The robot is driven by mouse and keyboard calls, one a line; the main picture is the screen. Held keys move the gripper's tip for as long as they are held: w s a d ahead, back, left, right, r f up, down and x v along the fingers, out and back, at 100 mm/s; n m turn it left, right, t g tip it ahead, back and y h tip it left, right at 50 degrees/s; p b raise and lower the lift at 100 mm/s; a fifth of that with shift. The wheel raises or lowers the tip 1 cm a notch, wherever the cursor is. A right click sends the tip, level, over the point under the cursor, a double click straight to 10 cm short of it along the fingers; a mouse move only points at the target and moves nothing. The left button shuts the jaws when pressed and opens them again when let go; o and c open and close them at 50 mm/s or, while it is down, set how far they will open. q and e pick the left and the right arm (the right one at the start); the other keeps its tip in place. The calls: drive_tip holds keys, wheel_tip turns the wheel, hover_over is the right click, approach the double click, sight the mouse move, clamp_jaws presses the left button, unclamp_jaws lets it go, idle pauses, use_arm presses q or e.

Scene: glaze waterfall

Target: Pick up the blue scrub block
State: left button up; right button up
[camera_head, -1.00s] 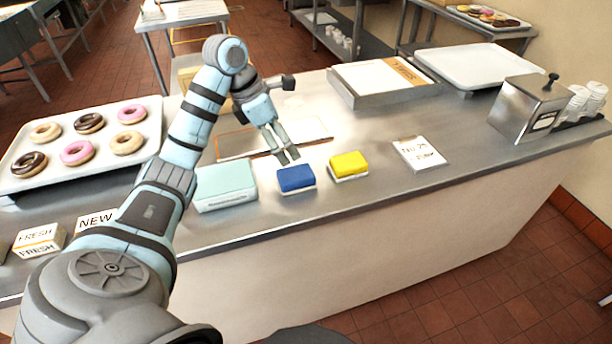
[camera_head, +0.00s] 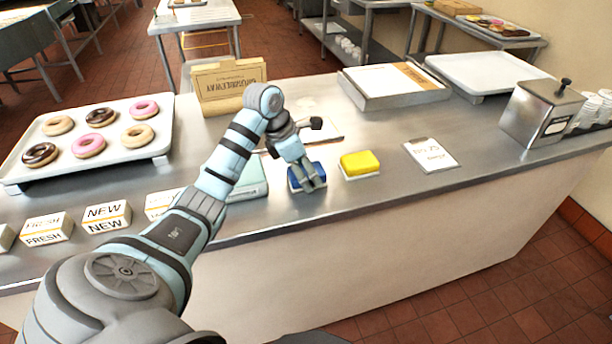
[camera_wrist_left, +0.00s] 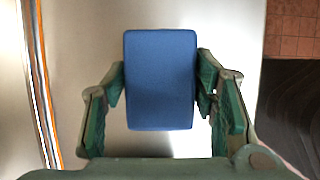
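The blue scrub block (camera_head: 294,178) lies on the metal counter, partly hidden by my left gripper (camera_head: 312,188) in the head view. In the left wrist view the block (camera_wrist_left: 160,80) sits between the two fingers of the left gripper (camera_wrist_left: 160,88). The fingers are spread, one along each long side. A narrow gap shows at the left finger; the right finger is very near the block or touching it. My right gripper is in neither view.
A yellow block (camera_head: 360,163) lies just right of the blue one, and a pale teal box (camera_head: 252,182) just left. Small sign blocks (camera_head: 107,216) and a donut tray (camera_head: 160,150) are further left. A paper card (camera_head: 431,155) lies to the right.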

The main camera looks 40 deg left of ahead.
use_arm(q)
drive_tip(key=c, duration=0.4)
drive_tip(key=shift+c, duration=0.2)
drive_tip(key=shift+r, duration=0.15)
drive_tip(key=shift+r, duration=0.4)
wheel_tip(320, 180, up, 7)
drive_tip(key=shift+w+r+p, duration=0.1)
drive_tip(key=shift+r+p, duration=0.05)
drive_tip(key=shift+p, duration=1)
wheel_tip(320, 180, up, 12)
drive_tip(key=p, duration=1.1)
drive_tip(key=shift+f, duration=0.2)
